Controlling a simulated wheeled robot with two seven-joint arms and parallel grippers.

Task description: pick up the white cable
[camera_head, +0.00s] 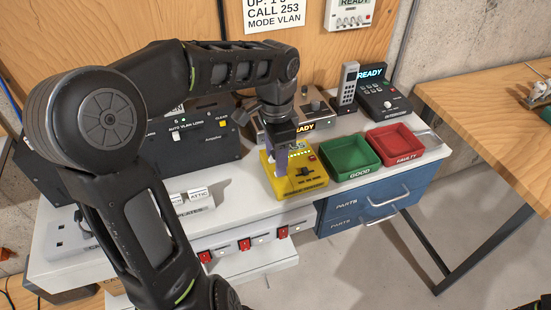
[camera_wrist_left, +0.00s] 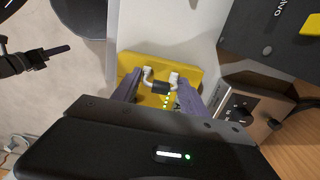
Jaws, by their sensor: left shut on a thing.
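The white cable (camera_wrist_left: 147,73) shows in the left wrist view as a short loop with white ends and a black middle piece. It is over the yellow tester (camera_head: 311,185), which also shows in the wrist view (camera_wrist_left: 126,62). My left gripper (camera_head: 295,163) points down at the tester, its purple-grey fingers (camera_wrist_left: 160,92) on either side of the cable's black middle, shut on it. I cannot tell whether the white ends still touch the tester. In the head view the fingers hide the cable. A dark gripper (camera_wrist_left: 55,52), likely my right one, shows at the wrist view's left, its jaws unclear.
Right of the tester stand the green GOOD tray (camera_head: 350,172) and the red FAULTY tray (camera_head: 402,150), both looking empty. Behind are a grey device (camera_head: 315,108), a handset (camera_head: 348,85) and a black READY unit (camera_head: 381,98). A black VLAN box (camera_head: 207,145) stands left.

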